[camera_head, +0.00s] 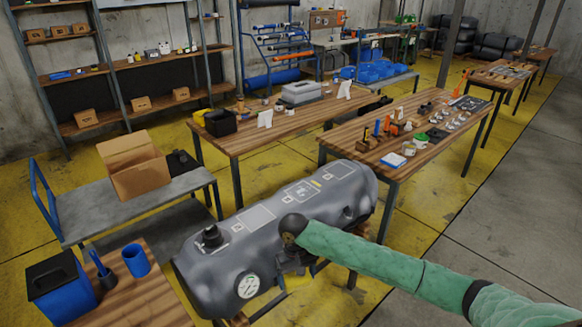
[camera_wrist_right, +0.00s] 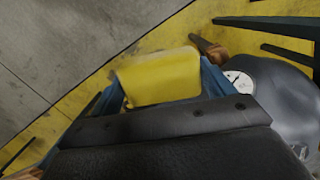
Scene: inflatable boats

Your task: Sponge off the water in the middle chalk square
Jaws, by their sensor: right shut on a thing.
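A grey inflatable tube (camera_head: 215,255) lies on a low stand, with pale chalk squares on top: a left one (camera_head: 257,216), a middle one (camera_head: 301,190) with small marks in it, and a right one (camera_head: 341,170). Water is too small to tell apart from the pale marks. My right gripper (camera_head: 294,271) is at the tube's near side, below the squares, and shut on a yellow sponge (camera_wrist_right: 158,76). In the right wrist view the sponge sits between the blue fingers, apart from the tube (camera_wrist_right: 285,95). My left gripper is not in view.
Wooden tables with tools (camera_head: 327,143) stand behind. A cart with a cardboard box (camera_head: 134,168) and a blue bin (camera_head: 62,290) stand left.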

